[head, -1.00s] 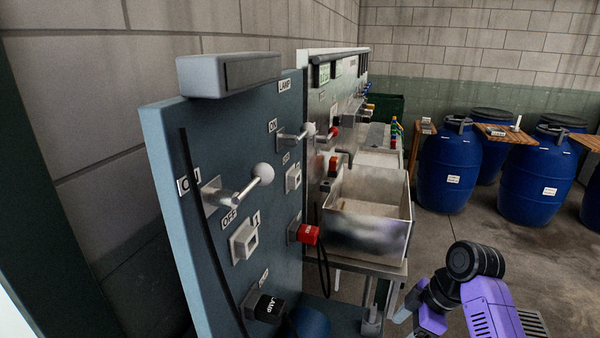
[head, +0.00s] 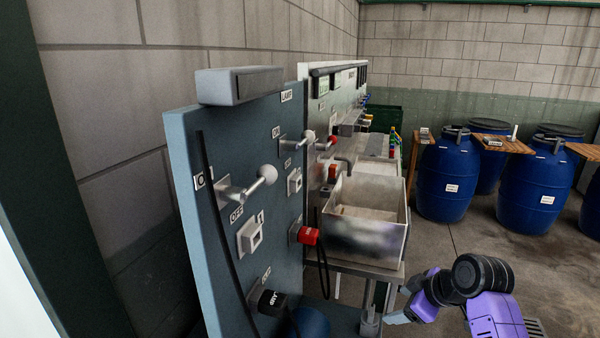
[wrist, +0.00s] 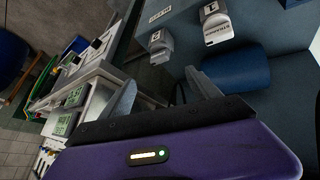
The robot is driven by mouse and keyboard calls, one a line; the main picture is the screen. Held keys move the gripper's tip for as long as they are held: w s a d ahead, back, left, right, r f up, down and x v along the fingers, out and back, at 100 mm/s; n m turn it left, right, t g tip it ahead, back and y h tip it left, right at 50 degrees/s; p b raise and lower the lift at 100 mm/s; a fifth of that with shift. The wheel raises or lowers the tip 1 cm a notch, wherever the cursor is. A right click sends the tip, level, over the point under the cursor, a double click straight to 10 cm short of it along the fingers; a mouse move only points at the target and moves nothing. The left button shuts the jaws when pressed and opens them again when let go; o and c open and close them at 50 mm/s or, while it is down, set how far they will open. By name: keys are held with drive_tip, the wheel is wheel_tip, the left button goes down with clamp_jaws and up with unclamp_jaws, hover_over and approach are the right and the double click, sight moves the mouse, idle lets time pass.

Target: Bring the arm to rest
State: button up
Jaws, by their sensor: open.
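My purple arm (head: 485,300) is at the lower right of the head view, bent, in front of the steel basin and to the right of the blue-grey panel. Its end is partly cut off by the bottom edge there. In the wrist view my gripper (wrist: 160,82) has its two grey fingers spread apart with nothing between them. A blue rounded object (wrist: 238,72) lies beyond the right finger, and a grey labelled block (wrist: 161,46) stands beyond the gap. I cannot tell the distance to either. No contact shows.
Blue barrels (head: 445,180) and wooden boards line the back right. Concrete floor (head: 470,238) is clear between basin and barrels.

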drive_tip(key=s+a+r+m+t+h, duration=0.1)
drive_tip(key=s+m+t, duration=0.3)
drive_tip(key=s, duration=2.1)
drive_tip(key=s+a+r+m+t+h, duration=0.2)
drive_tip(key=s+m, duration=0.4)
drive_tip(key=s, duration=2)
drive_tip(key=a+t, duration=0.1)
drive_tip(key=t, duration=0.1)
drive_tip(key=shift+r+t, duration=0.2)
drive_tip(key=shift+t, duration=0.1)
